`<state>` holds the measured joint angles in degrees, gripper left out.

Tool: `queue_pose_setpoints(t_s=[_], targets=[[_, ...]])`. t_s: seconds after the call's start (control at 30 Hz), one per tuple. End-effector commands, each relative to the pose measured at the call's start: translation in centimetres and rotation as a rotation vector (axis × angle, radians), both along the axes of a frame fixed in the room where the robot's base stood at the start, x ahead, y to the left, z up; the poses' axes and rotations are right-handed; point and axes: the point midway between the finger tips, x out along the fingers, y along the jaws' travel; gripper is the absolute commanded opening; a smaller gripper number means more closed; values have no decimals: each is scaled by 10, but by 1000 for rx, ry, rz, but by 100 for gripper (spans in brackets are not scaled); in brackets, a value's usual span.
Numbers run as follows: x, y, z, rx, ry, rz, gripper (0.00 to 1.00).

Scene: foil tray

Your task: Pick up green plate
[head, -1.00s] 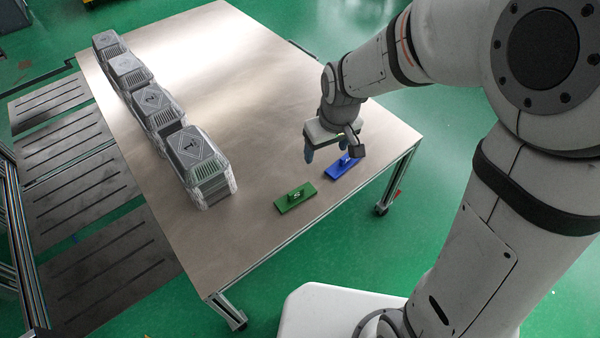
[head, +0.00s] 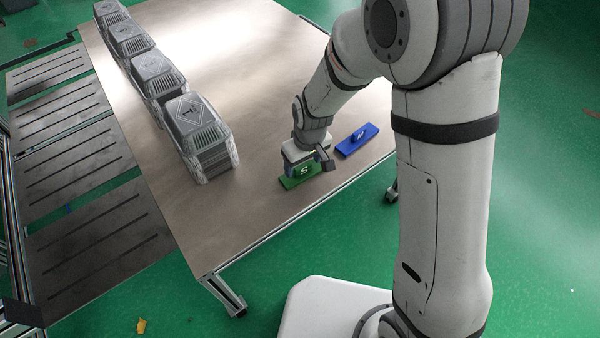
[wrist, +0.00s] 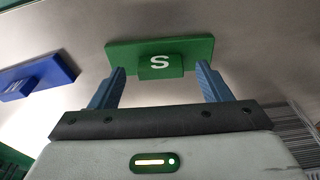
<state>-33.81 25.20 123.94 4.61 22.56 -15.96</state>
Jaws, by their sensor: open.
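The green plate (head: 290,182) lies flat on the metal table near its front edge. It has a raised green block marked with a white S, seen clearly in the wrist view (wrist: 190,48). My gripper (head: 303,170) is over the plate and partly hides it in the head view. In the wrist view its two blue fingers (wrist: 160,82) are open, with the S block in line between them and slightly ahead of the tips. Whether the fingers touch the block cannot be told.
A blue plate (head: 366,133) with a raised block lies to the right of the green one; it also shows in the wrist view (wrist: 45,75). Several grey crates (head: 200,135) stand in a row along the table's left side. The middle of the table (head: 220,85) is clear.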

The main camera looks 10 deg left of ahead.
Motion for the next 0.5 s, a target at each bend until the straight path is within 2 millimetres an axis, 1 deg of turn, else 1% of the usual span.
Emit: queue_pose_setpoints(t_s=[0.03, 0.27, 0.5], targets=[[0, 0, -6, -1, 1, 0, 71], [1, 1, -6, 1, -1, 0, 71], [1, 0, -6, 1, -1, -1, 51]])
